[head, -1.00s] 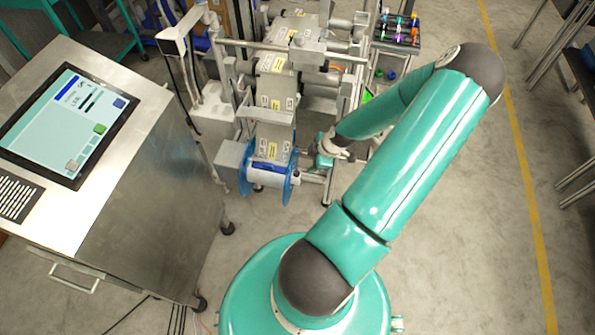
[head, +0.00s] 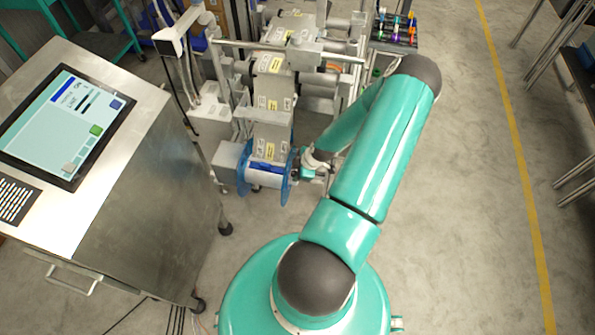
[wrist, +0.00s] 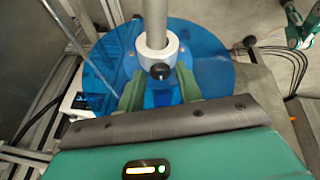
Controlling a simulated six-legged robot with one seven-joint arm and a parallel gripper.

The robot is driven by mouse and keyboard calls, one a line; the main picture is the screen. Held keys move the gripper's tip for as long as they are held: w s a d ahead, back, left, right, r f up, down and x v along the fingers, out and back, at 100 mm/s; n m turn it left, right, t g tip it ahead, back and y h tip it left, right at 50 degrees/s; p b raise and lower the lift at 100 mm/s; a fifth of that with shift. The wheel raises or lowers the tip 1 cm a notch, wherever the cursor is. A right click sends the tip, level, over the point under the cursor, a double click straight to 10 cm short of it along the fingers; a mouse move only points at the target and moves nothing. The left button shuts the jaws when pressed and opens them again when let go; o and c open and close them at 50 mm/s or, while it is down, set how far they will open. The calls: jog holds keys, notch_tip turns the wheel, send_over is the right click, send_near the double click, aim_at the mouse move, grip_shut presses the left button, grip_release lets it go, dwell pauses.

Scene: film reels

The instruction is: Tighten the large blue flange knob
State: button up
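The blue flange (head: 285,187) is on the near end of the machine's reel in the head view, with my gripper (head: 305,172) close to its right side. In the wrist view the large round blue flange (wrist: 210,55) sits around a metal shaft (wrist: 156,20) with a pale collar. A small black knob (wrist: 160,71) is on that collar. My gripper's greenish fingers (wrist: 160,88) are spread apart in front of the flange, just below the black knob. Blue shows between them; I cannot tell whether it is a separate blue knob or the flange, or whether the fingers touch it.
A steel cabinet with a screen (head: 68,125) stands at the left. The film machine's frame and rollers (head: 270,85) rise behind the reel. A rack of coloured items (head: 395,28) is at the back.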

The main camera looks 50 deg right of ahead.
grip_shut()
jog(key=shift+m, duration=0.4)
jog(key=m, duration=0.1)
jog(key=m+h, duration=0.1)
jog(key=shift+a+m+t, duration=0.25)
jog(key=shift+m+t, duration=0.05)
jog(key=shift+s+a+m+h, duration=0.15)
jog(key=shift+m+h, duration=0.85)
jog(key=shift+m, duration=0.9)
jog(key=shift+o, duration=1.6)
grip_release()
